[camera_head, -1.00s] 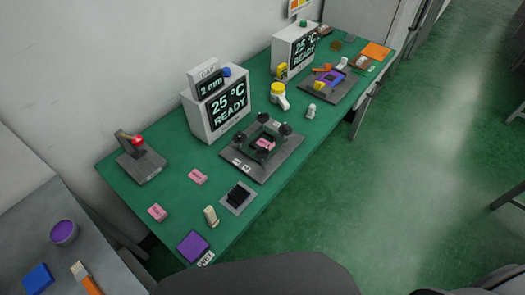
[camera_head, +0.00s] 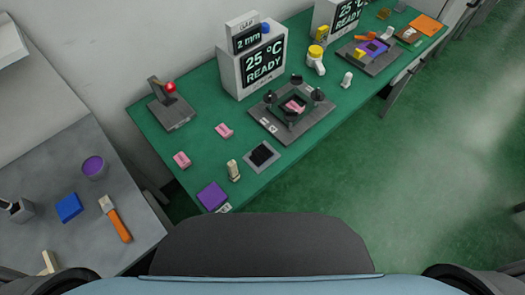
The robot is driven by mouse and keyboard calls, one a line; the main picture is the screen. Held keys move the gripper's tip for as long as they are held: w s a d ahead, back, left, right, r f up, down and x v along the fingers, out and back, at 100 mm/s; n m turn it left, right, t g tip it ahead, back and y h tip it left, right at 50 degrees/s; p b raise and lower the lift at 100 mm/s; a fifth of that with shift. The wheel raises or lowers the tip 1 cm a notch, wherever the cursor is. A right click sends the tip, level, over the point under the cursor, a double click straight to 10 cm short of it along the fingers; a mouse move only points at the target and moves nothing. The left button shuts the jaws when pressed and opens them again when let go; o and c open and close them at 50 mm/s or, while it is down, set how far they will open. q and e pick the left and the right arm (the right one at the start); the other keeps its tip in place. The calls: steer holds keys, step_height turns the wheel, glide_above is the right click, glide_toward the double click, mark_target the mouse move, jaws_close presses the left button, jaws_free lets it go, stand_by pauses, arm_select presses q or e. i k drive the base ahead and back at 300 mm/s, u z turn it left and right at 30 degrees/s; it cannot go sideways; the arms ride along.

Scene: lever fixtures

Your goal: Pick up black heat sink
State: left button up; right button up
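The black heat sink (camera_head: 262,154) appears as a small dark square on a light grey pad (camera_head: 273,162), on the near part of the green table. It lies right of a cream upright piece and in front of the clamp fixture (camera_head: 291,112). Neither of my grippers shows in the head view. Only dark and blue parts of my own body fill the bottom edge.
The green table (camera_head: 205,160) also carries a lever fixture with a red knob (camera_head: 171,88), pink blocks (camera_head: 224,130), a purple square (camera_head: 212,196) and a display box (camera_head: 252,60). A grey table (camera_head: 100,190) stands left. Green floor on the right is clear.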

mark_target(261, 154)
steer(key=u, duration=1.95)
steer(key=k, duration=1.1)
steer(key=u, duration=0.05)
